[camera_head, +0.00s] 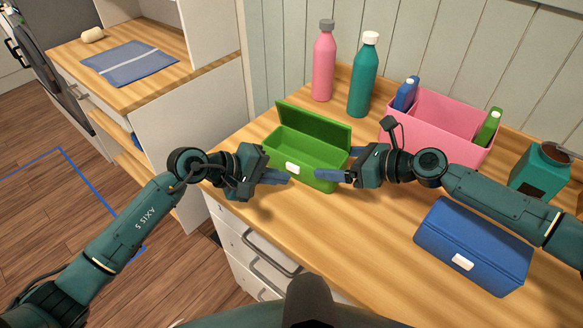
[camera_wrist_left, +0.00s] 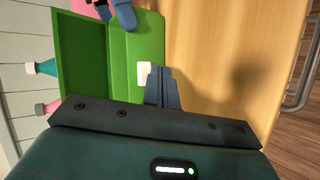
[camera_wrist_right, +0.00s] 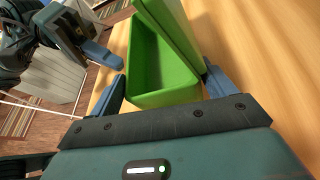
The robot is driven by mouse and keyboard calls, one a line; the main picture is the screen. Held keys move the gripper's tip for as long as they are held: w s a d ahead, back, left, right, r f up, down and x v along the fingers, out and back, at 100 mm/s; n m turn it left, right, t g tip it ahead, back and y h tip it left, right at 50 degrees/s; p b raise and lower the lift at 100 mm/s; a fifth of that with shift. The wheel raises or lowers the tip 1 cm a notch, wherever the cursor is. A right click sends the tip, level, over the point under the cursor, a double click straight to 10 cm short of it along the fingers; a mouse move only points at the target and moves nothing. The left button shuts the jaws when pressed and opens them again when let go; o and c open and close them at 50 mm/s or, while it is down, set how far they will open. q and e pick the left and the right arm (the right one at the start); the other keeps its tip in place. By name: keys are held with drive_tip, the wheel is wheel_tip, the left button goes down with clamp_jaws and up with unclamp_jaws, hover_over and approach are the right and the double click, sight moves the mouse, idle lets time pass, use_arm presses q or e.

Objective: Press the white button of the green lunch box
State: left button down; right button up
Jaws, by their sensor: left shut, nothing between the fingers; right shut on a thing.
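The green lunch box (camera_head: 310,176) stands on the wooden counter with its lid (camera_head: 315,126) raised and its inside empty. Its white button (camera_head: 293,168) is on the front wall and shows in the left wrist view (camera_wrist_left: 144,73). My left gripper (camera_head: 288,178) is shut and empty. Its fingertips (camera_wrist_left: 153,72) are right beside the button; I cannot tell if they touch it. My right gripper (camera_wrist_right: 165,88) is shut on the right end of the green lunch box, one finger on each side. In the head view its fingers (camera_head: 322,175) partly cover that end.
A blue lunch box (camera_head: 475,240) lies closed at the front right. A pink bin (camera_head: 450,118), a teal container (camera_head: 540,170), a pink bottle (camera_head: 323,65) and a teal bottle (camera_head: 364,78) stand behind. The counter's front edge is close below the left gripper.

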drive_tip(key=shift+s+f, duration=0.1)
drive_tip(key=shift+f, duration=0.05)
use_arm(q)
drive_tip(key=shift+s+a, duration=0.45)
drive_tip(key=shift+s, duration=0.3)
drive_tip(key=shift+s+a, duration=0.4)
drive_tip(key=shift+s, duration=0.3)
drive_tip(key=shift+s+a, duration=0.45)
drive_tip(key=shift+s, duration=0.3)
use_arm(e)
drive_tip(key=o, duration=1)
drive_tip(key=shift+o, duration=0.2)
drive_tip(key=shift+d, duration=0.15)
drive_tip(key=v, duration=1.1)
drive_tip(key=shift+d+r, duration=0.25)
drive_tip(key=shift+r, duration=0.1)
drive_tip(key=shift+s, duration=0.15)
